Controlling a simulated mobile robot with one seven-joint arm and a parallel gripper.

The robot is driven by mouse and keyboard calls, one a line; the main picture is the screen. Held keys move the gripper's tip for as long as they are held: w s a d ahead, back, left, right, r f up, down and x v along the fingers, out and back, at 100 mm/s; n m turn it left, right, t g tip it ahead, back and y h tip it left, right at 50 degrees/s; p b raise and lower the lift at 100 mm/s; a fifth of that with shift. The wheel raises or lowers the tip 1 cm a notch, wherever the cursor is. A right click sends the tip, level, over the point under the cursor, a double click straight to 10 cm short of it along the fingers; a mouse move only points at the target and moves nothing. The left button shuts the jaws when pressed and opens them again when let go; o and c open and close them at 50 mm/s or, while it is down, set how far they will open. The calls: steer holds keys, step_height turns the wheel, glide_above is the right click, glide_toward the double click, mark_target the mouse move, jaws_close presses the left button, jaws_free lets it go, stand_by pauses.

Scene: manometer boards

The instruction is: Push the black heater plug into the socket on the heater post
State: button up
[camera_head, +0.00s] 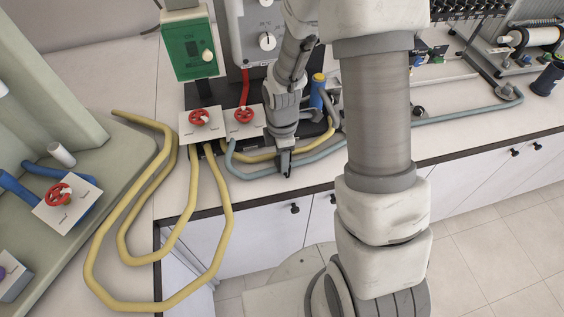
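My gripper (285,168) points down at the front of the counter, right of the red valve wheels and over the grey-blue hose. Its fingers are small and dark here, and I cannot tell whether they are open or shut. I cannot make out the black heater plug; it may be hidden by my arm or lost among the dark parts. A grey panel with a round white dial (267,41) stands behind my gripper, partly covered by my arm. I cannot tell whether it belongs to the heater post. No socket can be made out.
A green box (188,46) stands at the back left. Two white plates with red valve wheels (200,118) (243,115) sit before it. Yellow hoses (226,225) loop over the front edge. A blue cylinder with an orange top (318,92) stands right of my gripper.

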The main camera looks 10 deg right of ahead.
jaws_close()
steer(key=shift+r, duration=0.15)
steer(key=shift+r, duration=0.6)
step_height(320, 180, up, 3)
steer(key=shift+w, duration=0.1)
steer(key=s+d+r, duration=0.5)
steer(key=d+r, duration=0.1)
steer(key=d, duration=0.4)
steer(key=shift+s+d+r+p, duration=0.15)
steer(key=shift+s+r+p, duration=0.1)
steer(key=shift+s+p, duration=0.15)
